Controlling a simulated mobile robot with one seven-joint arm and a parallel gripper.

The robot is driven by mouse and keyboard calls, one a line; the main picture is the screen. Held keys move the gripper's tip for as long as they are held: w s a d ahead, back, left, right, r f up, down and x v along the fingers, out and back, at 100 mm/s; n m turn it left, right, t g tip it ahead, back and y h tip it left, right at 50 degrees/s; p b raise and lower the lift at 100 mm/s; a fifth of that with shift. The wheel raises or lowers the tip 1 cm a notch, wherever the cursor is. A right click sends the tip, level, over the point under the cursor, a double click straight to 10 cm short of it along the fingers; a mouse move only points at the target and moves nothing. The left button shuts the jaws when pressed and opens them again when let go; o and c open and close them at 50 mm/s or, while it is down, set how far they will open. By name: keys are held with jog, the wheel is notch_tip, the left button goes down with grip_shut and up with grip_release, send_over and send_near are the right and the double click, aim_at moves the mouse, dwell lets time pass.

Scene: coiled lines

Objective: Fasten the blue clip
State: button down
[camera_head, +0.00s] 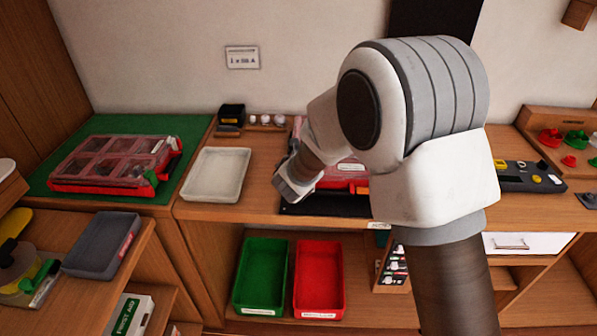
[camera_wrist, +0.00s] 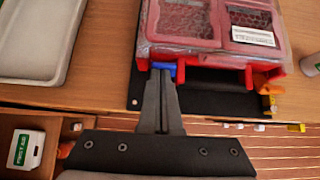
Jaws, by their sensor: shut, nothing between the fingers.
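A red case (camera_wrist: 203,60) with a clear, divided lid lies on a black mat (camera_wrist: 215,103) on the bench. In the head view the case (camera_head: 345,183) is partly hidden behind my arm. The blue clip (camera_wrist: 164,66) is at the left of the case's front edge in the wrist view. My gripper (camera_wrist: 161,76) is shut and empty, with its fingertips right at the blue clip. They seem to touch it and hide its lower part, so I cannot tell whether it is fastened. An orange clip (camera_wrist: 268,86) is at the front right of the case.
A pale empty tray (camera_head: 217,174) stands left of the black mat. A similar red case (camera_head: 115,163) lies on a green mat (camera_head: 47,182) further left. A green bin (camera_head: 262,276) and a red bin (camera_head: 319,279) are below the bench. A dark device (camera_head: 527,177) lies at right.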

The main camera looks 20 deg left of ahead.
jog(key=shift+w+a+r+g+h+p, duration=0.15)
jog(key=shift+w+r+g+p, duration=0.3)
jog(key=shift+p, duration=1.4)
jog(key=shift+w+r+g+h+p, duration=0.2)
jog(key=shift+g+p, duration=0.45)
jog(key=shift+p, duration=1.45)
jog(key=shift+w+p, duration=0.3)
jog(key=shift+p, duration=0.5)
jog(key=shift+w+a+f, duration=0.1)
jog(key=shift+r, duration=0.2)
jog(key=shift+r+p, duration=0.65)
jog(key=shift+p, duration=0.05)
